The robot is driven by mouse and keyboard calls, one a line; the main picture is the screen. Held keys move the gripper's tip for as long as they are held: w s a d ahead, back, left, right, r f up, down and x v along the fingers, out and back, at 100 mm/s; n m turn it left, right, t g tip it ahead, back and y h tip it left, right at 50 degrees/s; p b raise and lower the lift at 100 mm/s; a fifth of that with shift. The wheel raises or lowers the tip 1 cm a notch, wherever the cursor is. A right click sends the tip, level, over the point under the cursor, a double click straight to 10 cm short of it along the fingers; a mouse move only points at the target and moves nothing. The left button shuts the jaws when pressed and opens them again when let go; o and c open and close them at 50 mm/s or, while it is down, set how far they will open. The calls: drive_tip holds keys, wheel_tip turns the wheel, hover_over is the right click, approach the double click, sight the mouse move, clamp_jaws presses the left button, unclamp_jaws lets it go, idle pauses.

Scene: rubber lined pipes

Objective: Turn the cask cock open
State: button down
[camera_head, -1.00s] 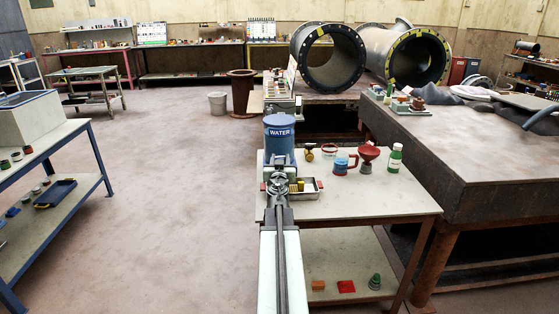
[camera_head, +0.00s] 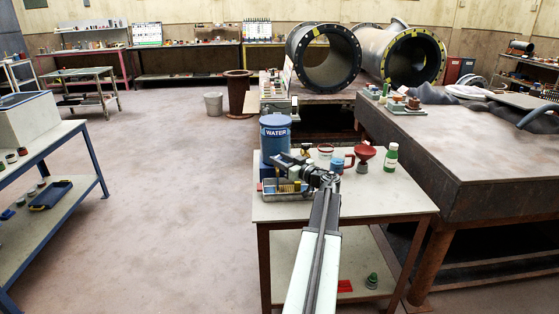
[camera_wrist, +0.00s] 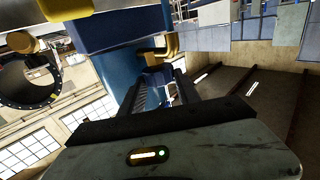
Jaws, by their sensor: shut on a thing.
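The blue cask (camera_head: 275,136) marked WATER stands upright at the left back of the near table. The brass cock (camera_wrist: 172,46) shows in the wrist view, with a small blue part (camera_wrist: 156,76) by it that looks like its handle. My gripper (camera_head: 284,164) is at the cask's front, low down, reaching in from the right. In the wrist view my gripper (camera_wrist: 165,90) is shut on the blue handle between its dark ribbed fingers. In the head view my gripper and wrist hide the cock, so I cannot tell its angle there.
A metal tray (camera_head: 268,194) with a yellow thing in it sits beneath my gripper. The table's front right (camera_head: 390,200) is clear.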

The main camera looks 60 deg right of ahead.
drive_tip(key=shift+n+y, duration=0.4)
drive_tip(key=shift+y, duration=0.2)
drive_tip(key=c, duration=0.9)
unclamp_jaws()
drive_tip(key=shift+d, duration=0.1)
